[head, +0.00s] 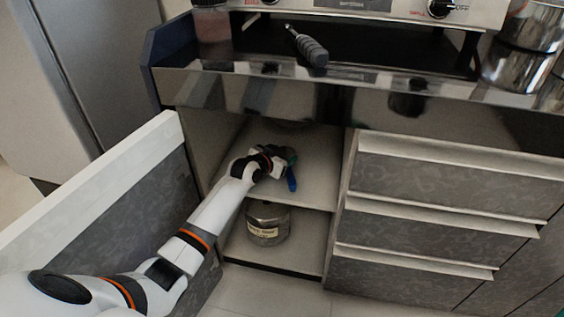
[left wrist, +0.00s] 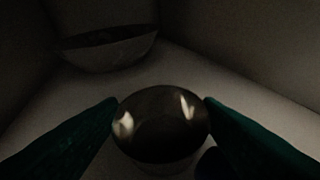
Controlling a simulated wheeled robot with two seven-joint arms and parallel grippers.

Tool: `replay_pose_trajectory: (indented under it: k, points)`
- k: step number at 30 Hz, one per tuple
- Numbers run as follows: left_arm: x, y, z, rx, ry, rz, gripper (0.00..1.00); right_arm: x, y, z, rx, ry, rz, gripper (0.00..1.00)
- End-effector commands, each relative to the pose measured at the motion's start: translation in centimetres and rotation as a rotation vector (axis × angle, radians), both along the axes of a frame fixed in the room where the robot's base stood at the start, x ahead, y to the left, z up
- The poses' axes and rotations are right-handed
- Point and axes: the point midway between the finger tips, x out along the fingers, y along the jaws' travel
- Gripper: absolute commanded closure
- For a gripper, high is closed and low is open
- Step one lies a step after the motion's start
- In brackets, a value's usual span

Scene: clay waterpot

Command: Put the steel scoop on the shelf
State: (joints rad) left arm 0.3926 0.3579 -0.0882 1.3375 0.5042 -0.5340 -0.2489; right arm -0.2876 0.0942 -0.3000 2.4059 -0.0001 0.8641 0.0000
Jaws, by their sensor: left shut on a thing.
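My left gripper (head: 286,170) is inside the open cabinet, just over its upper shelf (head: 317,178). In the left wrist view, its two dark green fingers (left wrist: 160,103) are shut on a round, shiny dark metal piece (left wrist: 162,135), which I take to be the steel scoop. The rest of the scoop is hidden, and I cannot tell whether it touches the shelf. In the head view, a small blue part (head: 292,181) shows at the gripper; I cannot tell whether it is a finger or a handle. My right gripper is out of view.
A dark bowl (left wrist: 110,52) stands farther back on the shelf. A labelled jar (head: 267,224) stands on the lower level. The open door (head: 120,220) is at the left, drawers (head: 440,190) at the right. A dark-handled tool (head: 309,47) lies on the counter above.

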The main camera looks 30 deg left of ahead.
Motion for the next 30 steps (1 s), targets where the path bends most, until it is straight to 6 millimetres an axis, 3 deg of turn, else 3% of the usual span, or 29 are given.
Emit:
replay_pose_trajectory:
  k: [1,12,13,16,26,30]
  points:
    - [0.0,0.0,-1.0,0.000,0.000,0.000,0.64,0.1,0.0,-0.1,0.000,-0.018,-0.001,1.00]
    - [0.0,0.0,-1.2,0.001,-0.001,0.000,0.64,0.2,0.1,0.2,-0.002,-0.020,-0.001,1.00]
    - [0.0,0.0,-1.1,0.001,0.000,0.000,0.36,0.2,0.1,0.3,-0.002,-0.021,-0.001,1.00]
    - [0.0,0.0,-1.1,0.001,0.000,0.000,0.20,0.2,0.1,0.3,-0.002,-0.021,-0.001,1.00]
    - [0.0,0.0,-0.8,0.000,-0.001,0.000,0.20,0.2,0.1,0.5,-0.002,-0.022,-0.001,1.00]
    - [-1.4,0.1,-0.1,0.001,0.001,0.000,0.20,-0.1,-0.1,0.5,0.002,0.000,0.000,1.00]
